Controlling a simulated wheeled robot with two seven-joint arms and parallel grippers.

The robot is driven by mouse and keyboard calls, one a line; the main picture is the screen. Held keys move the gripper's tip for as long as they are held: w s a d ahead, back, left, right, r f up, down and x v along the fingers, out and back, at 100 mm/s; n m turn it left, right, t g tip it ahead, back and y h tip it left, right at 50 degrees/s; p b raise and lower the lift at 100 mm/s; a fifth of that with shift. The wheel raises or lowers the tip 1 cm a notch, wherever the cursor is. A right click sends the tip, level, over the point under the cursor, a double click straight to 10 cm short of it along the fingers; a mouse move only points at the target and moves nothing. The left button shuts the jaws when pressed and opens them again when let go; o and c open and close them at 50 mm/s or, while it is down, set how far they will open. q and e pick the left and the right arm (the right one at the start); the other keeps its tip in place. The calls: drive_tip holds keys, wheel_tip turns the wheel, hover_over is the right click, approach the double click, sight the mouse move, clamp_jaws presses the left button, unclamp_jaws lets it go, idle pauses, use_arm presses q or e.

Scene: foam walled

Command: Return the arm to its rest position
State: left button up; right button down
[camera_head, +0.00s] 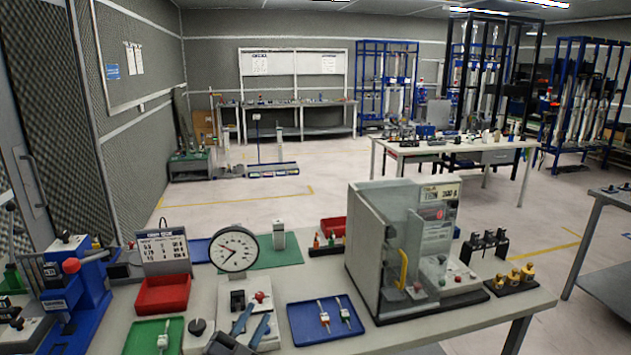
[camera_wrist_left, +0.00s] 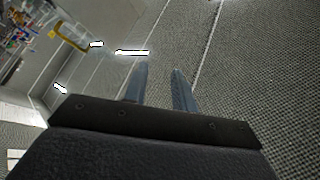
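My left gripper (camera_head: 257,314) is at the bottom of the head view, in front of the dial gauge's base. Its two blue-grey fingers are apart with nothing between them. Most of my left arm is outside the head view. My right gripper is in neither view.
The workbench (camera_head: 535,300) holds a dial gauge (camera_head: 234,250), a blue tray (camera_head: 310,333) with small tools, a green tray (camera_head: 140,340), a red bin (camera_head: 163,294), a grey machine (camera_head: 385,245) and a blue device (camera_head: 90,285) at left. Open floor (camera_head: 330,190) lies behind.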

use_arm(q)
drive_tip(key=s+a+f+n+g+y, duration=0.3)
drive_tip(key=s+a+f+n+y, duration=0.15)
drive_tip(key=f, duration=0.35)
drive_tip(key=s+a+f+n+g+y, duration=0.4)
drive_tip(key=f+n+y, duration=0.2)
drive_tip(key=f, duration=0.3)
drive_tip(key=s+f+g+h, duration=0.1)
drive_tip(key=s+f+g, duration=0.45)
drive_tip(key=s, duration=0.45)
drive_tip(key=s+f+g+h, duration=0.1)
drive_tip(key=s+f+g, duration=0.4)
drive_tip(key=s, duration=0.5)
drive_tip(key=s+d+f, duration=0.1)
drive_tip(key=d+f, duration=0.1)
drive_tip(key=f, duration=1.4)
drive_tip(key=s+d+f+g, duration=0.1)
drive_tip(key=s+d+f, duration=0.1)
drive_tip(key=f, duration=1.5)
drive_tip(key=shift+s+d+f+n, duration=0.2)
drive_tip(key=shift+s+n, duration=0.05)
drive_tip(key=shift+n, duration=0.1)
